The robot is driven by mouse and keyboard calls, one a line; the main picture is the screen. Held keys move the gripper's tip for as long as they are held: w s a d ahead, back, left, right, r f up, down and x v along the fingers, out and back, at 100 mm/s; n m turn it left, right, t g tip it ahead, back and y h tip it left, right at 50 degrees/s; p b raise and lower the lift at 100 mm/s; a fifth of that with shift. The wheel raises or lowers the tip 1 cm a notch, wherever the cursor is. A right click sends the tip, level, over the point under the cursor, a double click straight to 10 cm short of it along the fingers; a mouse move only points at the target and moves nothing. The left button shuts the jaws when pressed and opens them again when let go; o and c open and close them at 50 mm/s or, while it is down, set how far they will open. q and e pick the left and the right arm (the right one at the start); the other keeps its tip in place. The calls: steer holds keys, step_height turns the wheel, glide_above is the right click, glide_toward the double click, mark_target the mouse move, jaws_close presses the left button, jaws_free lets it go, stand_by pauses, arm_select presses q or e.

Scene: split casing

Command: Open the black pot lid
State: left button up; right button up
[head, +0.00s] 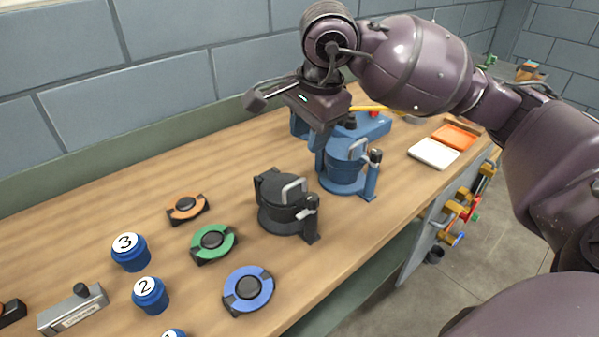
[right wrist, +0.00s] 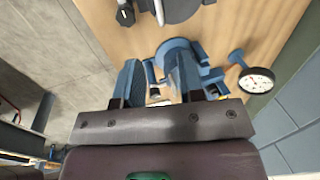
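The black pot (head: 282,217) stands on the workbench in the middle of the head view. Its black lid (head: 275,190) lies on top, looks closed, and carries a pale curved handle (head: 293,188). A dark latch post (head: 310,212) stands at its front right. Part of the black pot shows at the top of the right wrist view (right wrist: 178,8). My right gripper (head: 309,137) is above the bench, behind and right of the black pot, near a blue pot. In the right wrist view its fingers (right wrist: 151,75) are apart, with no held object clear between them. My left gripper is out of view.
A blue pot (head: 343,172) with its own latch stands right of the black pot. A gauge (right wrist: 257,80) shows in the right wrist view. Green (head: 214,243), blue (head: 248,290) and orange (head: 187,207) round pieces lie left. A white tray (head: 433,153) lies right.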

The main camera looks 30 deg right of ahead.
mark_target(300, 180)
steer(key=f, duration=0.3)
steer(key=w+f+b, duration=0.1)
steer(key=f, duration=0.3)
steer(key=w+f, duration=0.1)
steer(key=f, duration=0.2)
steer(key=shift+a+f, duration=0.15)
jaws_close()
